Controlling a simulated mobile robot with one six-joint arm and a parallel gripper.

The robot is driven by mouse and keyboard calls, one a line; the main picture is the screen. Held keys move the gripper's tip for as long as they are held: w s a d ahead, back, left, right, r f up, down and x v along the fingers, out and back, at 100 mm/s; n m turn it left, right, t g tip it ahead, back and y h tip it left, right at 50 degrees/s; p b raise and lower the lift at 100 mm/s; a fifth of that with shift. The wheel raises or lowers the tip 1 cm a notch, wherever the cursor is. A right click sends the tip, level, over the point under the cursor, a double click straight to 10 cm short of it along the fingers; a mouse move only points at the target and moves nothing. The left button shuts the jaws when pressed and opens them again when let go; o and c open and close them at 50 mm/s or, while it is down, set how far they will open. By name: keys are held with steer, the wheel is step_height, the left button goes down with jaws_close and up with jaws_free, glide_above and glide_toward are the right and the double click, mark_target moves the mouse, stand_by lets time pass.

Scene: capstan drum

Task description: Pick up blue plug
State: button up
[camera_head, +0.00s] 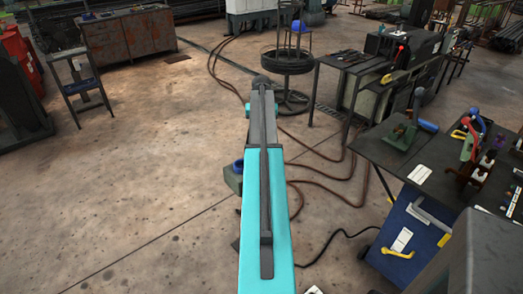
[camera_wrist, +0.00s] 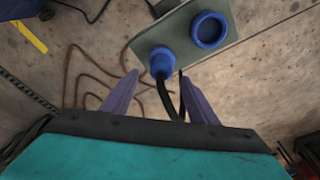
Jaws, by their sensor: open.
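The blue plug (camera_wrist: 162,62) shows in the wrist view at upper middle, with a black cable running from it down toward my gripper. It is at the lower edge of a grey-green box (camera_wrist: 182,31). A round blue socket (camera_wrist: 209,30) is on the same box, right of the plug. My gripper (camera_wrist: 158,77) is open, its two purple fingers apart on either side of the plug's cable, tips just short of the plug. In the head view my arm hides the gripper and most of the box (camera_head: 232,181); a blue part shows there, but I cannot tell which.
Brown hoses lie on the concrete floor. A dark workbench (camera_head: 425,160) with tools and a blue cabinet (camera_head: 408,238) stand at the right. A step stool (camera_head: 82,85) is at the left. Open floor lies left of my arm.

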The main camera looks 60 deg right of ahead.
steer(key=shift+f, duration=0.35)
steer(key=shift+f, duration=0.1)
steer(key=shift+w+d+f+p, duration=0.15)
steer(key=shift+f+p, duration=0.4)
steer(key=shift+f, duration=0.7)
steer(key=shift+w+d+f+p, duration=0.15)
steer(key=shift+f+p, duration=0.35)
steer(key=shift+f, duration=0.7)
steer(key=c, duration=1.3)
